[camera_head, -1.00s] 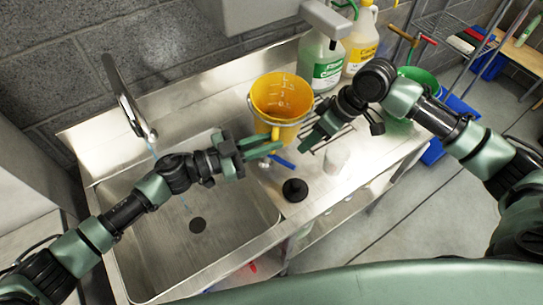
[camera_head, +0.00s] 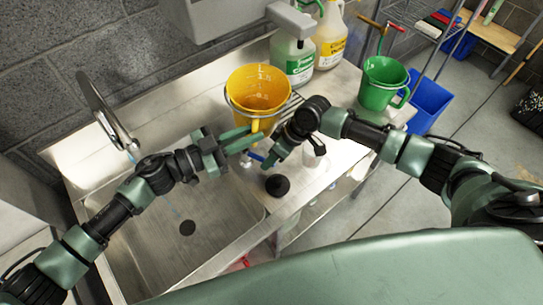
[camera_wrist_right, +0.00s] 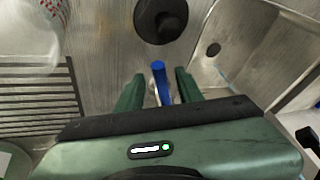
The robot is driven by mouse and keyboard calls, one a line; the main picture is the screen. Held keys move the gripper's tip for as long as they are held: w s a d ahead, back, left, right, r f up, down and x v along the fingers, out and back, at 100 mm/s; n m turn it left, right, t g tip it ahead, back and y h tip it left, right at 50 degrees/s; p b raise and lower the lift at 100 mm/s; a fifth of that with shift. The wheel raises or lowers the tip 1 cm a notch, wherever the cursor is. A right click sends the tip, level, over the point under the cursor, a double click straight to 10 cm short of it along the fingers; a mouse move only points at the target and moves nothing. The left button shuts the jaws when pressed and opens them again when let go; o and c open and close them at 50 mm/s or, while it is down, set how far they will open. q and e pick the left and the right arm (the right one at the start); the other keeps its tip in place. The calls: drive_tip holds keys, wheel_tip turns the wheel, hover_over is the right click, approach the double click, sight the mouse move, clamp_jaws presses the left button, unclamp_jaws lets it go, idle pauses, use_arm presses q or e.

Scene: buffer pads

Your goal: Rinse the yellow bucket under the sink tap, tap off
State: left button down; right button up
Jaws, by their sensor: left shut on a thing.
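The yellow bucket (camera_head: 258,88) is upright over the counter right of the sink basin (camera_head: 150,250). I cannot tell whether its base touches the counter. My left gripper (camera_head: 240,140) is shut on the yellow bucket at its near side; the exact grip spot is unclear. The sink tap (camera_head: 105,115) arches over the basin, and a thin bluish water stream falls from it, partly hidden by my left arm. A blue lever (camera_wrist_right: 160,82) shows between the parted fingers of my right gripper (camera_wrist_right: 158,85), with gaps on both sides. The right gripper also shows in the head view (camera_head: 262,158).
A black round knob (camera_head: 277,185) stands on the counter near the basin edge. A white cup (camera_head: 315,157) is partly behind my right arm. Jugs (camera_head: 296,62) stand at the back. A green bucket (camera_head: 383,85) is at the right, by a blue bin (camera_head: 428,102).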

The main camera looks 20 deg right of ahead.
drive_tip(key=shift+a, duration=0.1)
clamp_jaws()
drive_tip(key=shift+w, duration=0.1)
idle(1.1)
